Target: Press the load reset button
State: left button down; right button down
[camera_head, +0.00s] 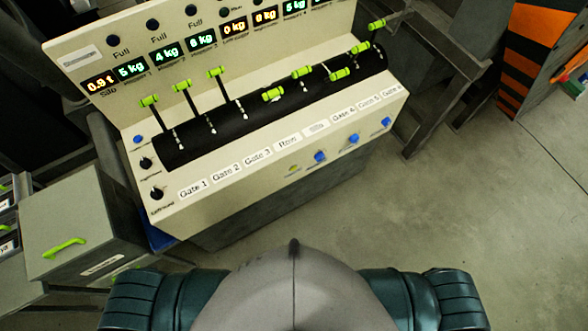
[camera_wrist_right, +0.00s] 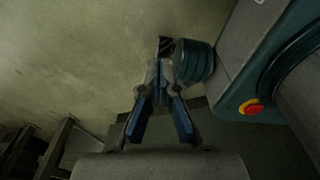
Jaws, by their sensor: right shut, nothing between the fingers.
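A cream control console (camera_head: 230,175) stands ahead of me in the head view. Its front face carries a yellow-green button (camera_head: 293,170) and blue buttons, one of them (camera_head: 320,156) right of it, others (camera_head: 352,138) further right. A small blue button (camera_head: 137,139) sits at the left end above two black knobs (camera_head: 156,193). The small labels are too blurred to tell which is load reset. My right gripper (camera_wrist_right: 160,68) is shut and empty in the right wrist view, over bare floor, away from the console. Neither gripper shows in the head view.
Levers with green handles (camera_head: 217,72) rise from the console's black curved strip. Number displays (camera_head: 202,40) line its upper panel. A grey cabinet (camera_head: 65,215) with a green handle stands at the left. The floor (camera_head: 470,220) at the right is clear.

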jog(key=shift+w+d, duration=0.15)
jog(key=shift+w, duration=0.4)
jog(key=shift+d, duration=0.1)
jog(key=shift+s, duration=0.2)
dwell(0.4)
